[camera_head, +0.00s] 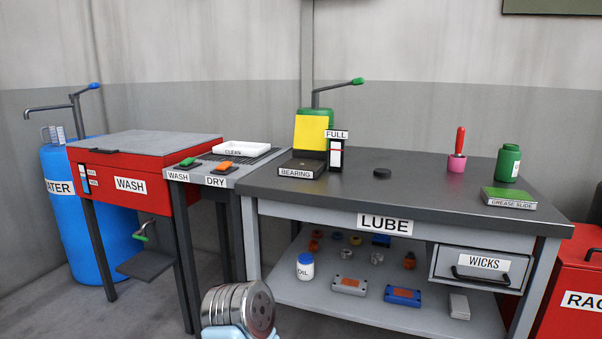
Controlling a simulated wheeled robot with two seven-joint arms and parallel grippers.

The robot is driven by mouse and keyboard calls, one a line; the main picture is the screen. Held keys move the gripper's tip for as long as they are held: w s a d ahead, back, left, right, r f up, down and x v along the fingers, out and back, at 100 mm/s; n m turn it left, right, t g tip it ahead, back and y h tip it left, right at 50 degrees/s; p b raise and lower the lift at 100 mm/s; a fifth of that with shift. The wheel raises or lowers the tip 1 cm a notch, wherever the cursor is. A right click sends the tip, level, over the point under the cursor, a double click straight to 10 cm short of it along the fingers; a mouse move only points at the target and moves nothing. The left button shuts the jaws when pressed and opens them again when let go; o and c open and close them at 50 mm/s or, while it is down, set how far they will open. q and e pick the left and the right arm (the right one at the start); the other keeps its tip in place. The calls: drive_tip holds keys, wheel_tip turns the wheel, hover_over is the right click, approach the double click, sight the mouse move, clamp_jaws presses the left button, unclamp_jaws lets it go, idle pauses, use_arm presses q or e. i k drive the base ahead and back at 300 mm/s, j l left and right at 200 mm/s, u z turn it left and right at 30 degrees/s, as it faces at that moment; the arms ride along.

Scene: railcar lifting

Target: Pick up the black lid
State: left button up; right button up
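The black lid (382,173) is a small, flat black disc lying on the dark top of the LUBE table (430,205), right of the FULL gauge. No gripper is near it. At the bottom edge, left of centre, a ribbed metal cylinder (238,308) with a round end face is held up in front of the table. A light blue piece beneath it looks like my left gripper (226,332), shut on the cylinder; most of it is cut off by the frame edge. My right gripper is not in view.
Table room around the lid is clear.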

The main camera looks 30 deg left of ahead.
sight(383, 172)
drive_tip(key=i+l+u, duration=0.35)
drive_tip(key=i, duration=0.15)
drive_tip(key=i+l+u, duration=0.35)
drive_tip(key=u, duration=0.2)
drive_tip(key=i, duration=0.05)
